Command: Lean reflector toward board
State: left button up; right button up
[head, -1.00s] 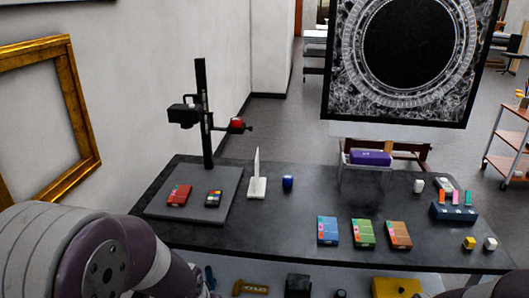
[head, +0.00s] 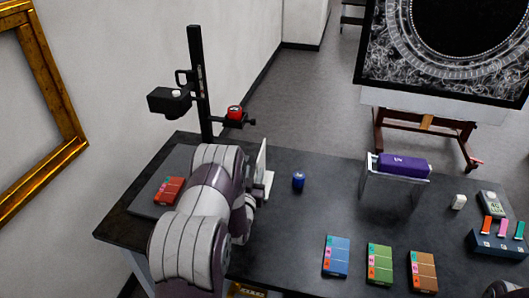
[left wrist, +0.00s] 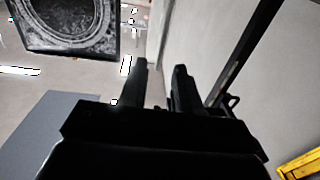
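The reflector, a thin white upright panel on a small foot (head: 262,165), stands on the dark table just right of the grey board (head: 147,202). It looks close to upright, and my left arm hides part of it. The board lies flat under the copy stand, largely covered by my arm. My left arm reaches over the board beside the reflector; its fingers cannot be made out in the head view. In the left wrist view my left gripper (left wrist: 160,70) shows two dark fingers apart with nothing between them.
The copy stand's black column (head: 200,85) carries a camera and a red part. An orange-red card (head: 168,190) lies on the board. A blue jar (head: 298,180) stands right of the reflector. Colour cards and a clear stand with a purple roll (head: 404,165) are farther right.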

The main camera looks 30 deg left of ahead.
aim_at(260, 159)
pick_arm(q)
jog(key=x, duration=0.5)
jog(key=p+x, duration=0.1)
jog(key=x, duration=0.1)
jog(key=shift+w+f, duration=0.35)
jog(key=shift+w, duration=0.05)
jog(key=shift+w+a+r, duration=0.1)
jog(key=shift+w+r, duration=0.05)
jog(key=shift+w, duration=0.15)
jog(key=shift+w, duration=0.1)
grip_shut()
jog(key=shift+a, duration=0.1)
dwell(0.4)
